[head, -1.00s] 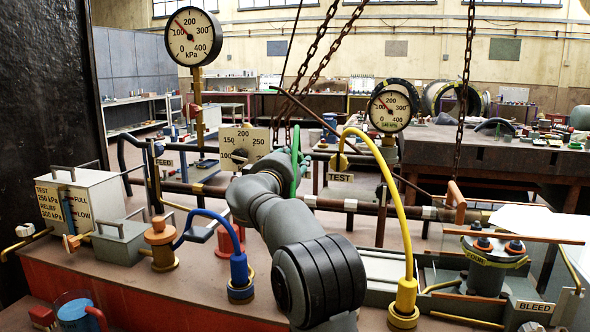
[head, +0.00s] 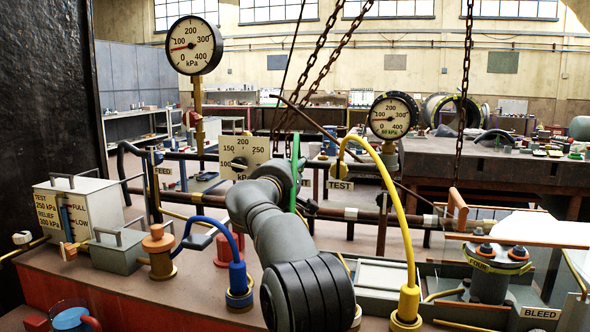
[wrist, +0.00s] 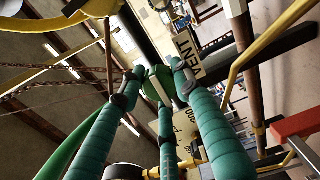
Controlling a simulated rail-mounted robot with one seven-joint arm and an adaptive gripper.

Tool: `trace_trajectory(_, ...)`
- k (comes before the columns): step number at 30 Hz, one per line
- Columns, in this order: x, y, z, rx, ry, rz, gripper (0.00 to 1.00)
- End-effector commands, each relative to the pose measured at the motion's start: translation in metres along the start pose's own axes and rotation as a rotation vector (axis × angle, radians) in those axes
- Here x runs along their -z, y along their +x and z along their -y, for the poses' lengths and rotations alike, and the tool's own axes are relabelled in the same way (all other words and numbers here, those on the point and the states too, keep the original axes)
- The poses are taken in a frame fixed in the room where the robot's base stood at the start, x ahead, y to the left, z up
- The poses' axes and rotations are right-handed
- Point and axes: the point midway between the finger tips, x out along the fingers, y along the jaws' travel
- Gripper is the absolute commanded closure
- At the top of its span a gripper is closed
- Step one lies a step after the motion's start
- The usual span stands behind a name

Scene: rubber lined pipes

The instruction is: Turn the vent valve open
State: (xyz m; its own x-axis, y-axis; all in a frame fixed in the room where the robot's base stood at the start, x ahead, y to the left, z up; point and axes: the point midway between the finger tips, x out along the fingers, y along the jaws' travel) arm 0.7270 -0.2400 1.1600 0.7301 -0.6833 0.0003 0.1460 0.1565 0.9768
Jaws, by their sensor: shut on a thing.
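In the wrist view, the teal fingers of my gripper (wrist: 155,90) are closed around a small green piece, the vent valve handle (wrist: 159,79). The VENT label (wrist: 187,46) shows just beyond the fingertips. In the head view, my arm reaches away from me and hides most of the gripper and the valve. A green hose (head: 295,158) rises beside the arm's far end. The tall left gauge (head: 194,45) reads under 100 kPa. The right gauge (head: 393,115) has a small readout that looks like 60 kPa.
A yellow hose (head: 405,215) arches right of my arm, and a blue hose (head: 236,240) stands left. A dial plate (head: 244,157) is behind the arm. Chains (head: 465,90) hang overhead. A TEST/RELIEF box (head: 90,205) stands left, and the BLEED label (head: 540,313) is at front right.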

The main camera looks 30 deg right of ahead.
Motion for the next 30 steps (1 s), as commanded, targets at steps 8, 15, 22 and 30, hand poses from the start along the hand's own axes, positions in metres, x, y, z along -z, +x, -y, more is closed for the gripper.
trace_trajectory(8, 0.0030, -0.0016, -0.0048, -0.010, -0.059, -0.008, 0.94)
trace_trajectory(15, 0.0033, -0.0016, -0.0044, -0.010, -0.065, -0.008, 0.94)
trace_trajectory(22, 0.0035, -0.0016, -0.0040, -0.009, -0.064, -0.008, 0.65)
trace_trajectory(30, 0.0018, -0.0008, -0.0016, -0.004, -0.062, -0.004, 0.49)
